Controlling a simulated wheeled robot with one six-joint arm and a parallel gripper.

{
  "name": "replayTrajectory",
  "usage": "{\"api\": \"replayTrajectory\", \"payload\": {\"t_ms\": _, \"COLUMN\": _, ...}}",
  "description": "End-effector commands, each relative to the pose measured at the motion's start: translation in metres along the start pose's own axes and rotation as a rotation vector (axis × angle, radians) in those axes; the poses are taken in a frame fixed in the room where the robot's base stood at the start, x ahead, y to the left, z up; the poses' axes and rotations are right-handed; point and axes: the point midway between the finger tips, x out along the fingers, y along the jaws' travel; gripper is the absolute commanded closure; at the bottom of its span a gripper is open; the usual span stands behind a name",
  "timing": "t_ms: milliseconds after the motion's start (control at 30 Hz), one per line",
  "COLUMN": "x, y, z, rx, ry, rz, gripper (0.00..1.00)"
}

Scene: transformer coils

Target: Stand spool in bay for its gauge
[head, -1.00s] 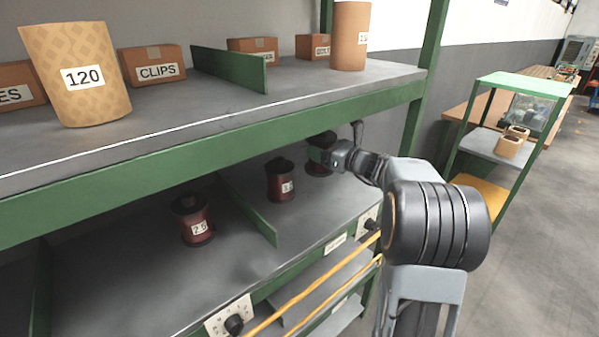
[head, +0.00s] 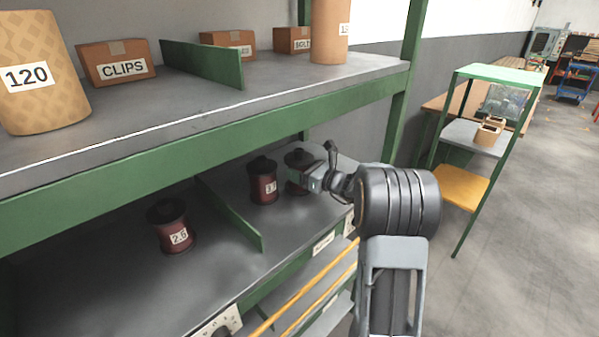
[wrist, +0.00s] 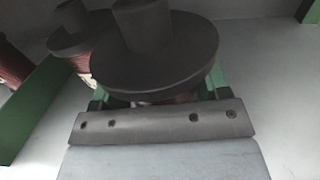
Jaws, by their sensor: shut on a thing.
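My gripper (head: 306,182) is shut on a dark red spool (head: 297,158) with black flanges. It holds the spool upright over the lower shelf, right of the green divider (head: 232,214). Whether the spool touches the shelf is unclear. In the wrist view the held spool's black top (wrist: 150,55) covers most of the green fingers (wrist: 98,98). A second spool (head: 263,182), its label hard to read, stands close on its left in the same bay. A third spool (head: 172,228), labelled about 2.8, stands left of the divider.
A green-edged upper shelf (head: 200,150) hangs over the bay. It carries a 120 cylinder (head: 40,105), a CLIPS box (head: 115,75), other boxes and another cylinder (head: 330,35). Yellow rails (head: 305,285) run along the rack's front. A green stand (head: 470,150) is at right.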

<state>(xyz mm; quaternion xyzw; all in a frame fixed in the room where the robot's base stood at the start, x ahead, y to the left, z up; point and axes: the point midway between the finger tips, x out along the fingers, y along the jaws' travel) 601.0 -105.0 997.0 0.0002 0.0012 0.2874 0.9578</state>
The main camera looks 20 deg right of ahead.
Motion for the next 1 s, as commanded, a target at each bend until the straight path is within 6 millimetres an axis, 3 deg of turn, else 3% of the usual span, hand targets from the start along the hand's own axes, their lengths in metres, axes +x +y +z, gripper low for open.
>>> {"api": "replayTrajectory", "payload": {"t_ms": 400, "x": 0.0005, "y": 0.0004, "z": -0.0067, "rx": -0.002, "ry": -0.003, "rz": 0.001, "gripper": 0.66}}
{"api": "replayTrajectory", "payload": {"t_ms": 433, "x": 0.0005, "y": 0.0004, "z": -0.0077, "rx": -0.001, "ry": -0.002, "rz": 0.001, "gripper": 0.30}}
{"api": "replayTrajectory", "payload": {"t_ms": 700, "x": 0.0004, "y": 0.0003, "z": -0.0066, "rx": -0.001, "ry": -0.001, "rz": 0.001, "gripper": 0.05}}
{"api": "replayTrajectory", "payload": {"t_ms": 1000, "x": 0.0002, "y": 0.0004, "z": -0.0016, "rx": -0.001, "ry": -0.002, "rz": 0.001, "gripper": 0.05}}
